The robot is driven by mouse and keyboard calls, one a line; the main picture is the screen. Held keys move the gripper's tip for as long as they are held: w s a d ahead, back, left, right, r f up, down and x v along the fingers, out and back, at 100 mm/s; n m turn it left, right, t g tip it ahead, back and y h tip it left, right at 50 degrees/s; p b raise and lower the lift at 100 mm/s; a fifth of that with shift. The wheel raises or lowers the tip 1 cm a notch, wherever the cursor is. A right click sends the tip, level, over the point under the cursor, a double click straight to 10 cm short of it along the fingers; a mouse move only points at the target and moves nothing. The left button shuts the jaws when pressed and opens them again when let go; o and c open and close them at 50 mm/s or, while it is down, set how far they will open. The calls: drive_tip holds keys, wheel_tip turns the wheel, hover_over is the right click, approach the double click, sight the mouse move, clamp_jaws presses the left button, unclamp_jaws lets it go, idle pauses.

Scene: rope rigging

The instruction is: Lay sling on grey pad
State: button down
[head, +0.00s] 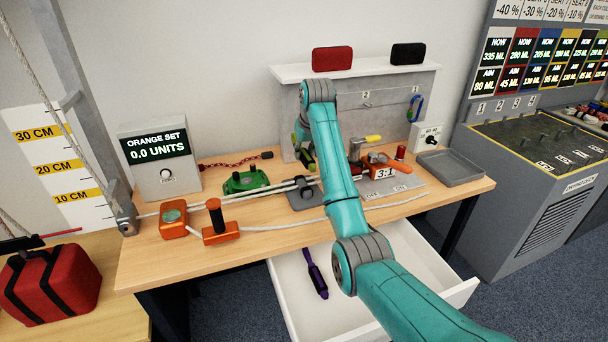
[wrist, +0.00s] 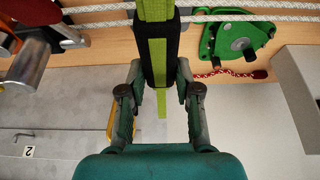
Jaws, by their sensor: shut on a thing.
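The sling (wrist: 158,48) is a lime-green strap with a black sleeve around its middle. In the wrist view it hangs between the fingers of my gripper (wrist: 159,88), which is shut on the black part. In the head view the green of the sling (head: 308,160) shows just left of my teal arm, above the back of the bench, with my gripper (head: 301,146) partly hidden there. A flat grey tray-like pad (head: 466,172) lies empty at the bench's right end, well to the right of the sling; I cannot tell if it is the task's pad.
White ropes (head: 240,199) cross the bench (head: 150,272). A green descender (head: 246,181), an orange device (head: 220,236) and a labelled grey plate (head: 405,186) lie on it. The drawer (head: 290,290) stands open, holding a purple tool (head: 316,275). The grey hook board (head: 385,105) stands behind.

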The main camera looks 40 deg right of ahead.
sight(309, 158)
wheel_tip(309, 158, down, 10)
drive_tip(key=shift+r, duration=0.25)
drive_tip(key=shift+f, duration=0.15)
drive_tip(key=c, duration=0.8)
unclamp_jaws()
drive_tip(key=v, duration=1.2)
